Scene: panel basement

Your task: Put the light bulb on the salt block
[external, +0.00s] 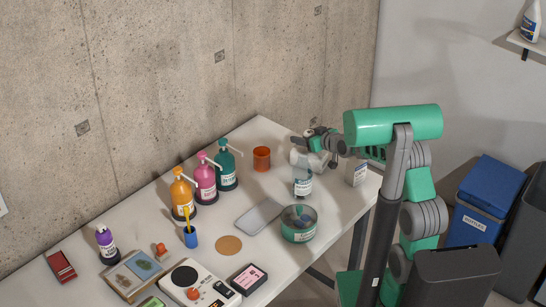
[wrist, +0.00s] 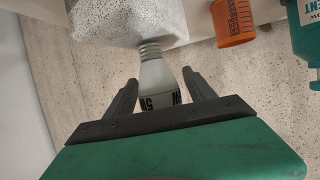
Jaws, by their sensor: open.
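The light bulb (wrist: 155,82) has a white body with dark print and a grey screw base. In the wrist view it is between the fingers of my gripper (wrist: 158,88), which is open, with visible space beside the bulb. The screw base points at the speckled grey-white salt block (wrist: 115,20) and overlaps its edge; I cannot tell for certain whether they touch. In the external view my gripper (external: 318,143) is above the right end of the table, partly hiding the bulb.
An orange cup (external: 262,158) stands left of my gripper. A green bowl (external: 299,222) and grey tray (external: 258,214) are in front. A small white box (external: 357,173) stands at right. The concrete wall is behind.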

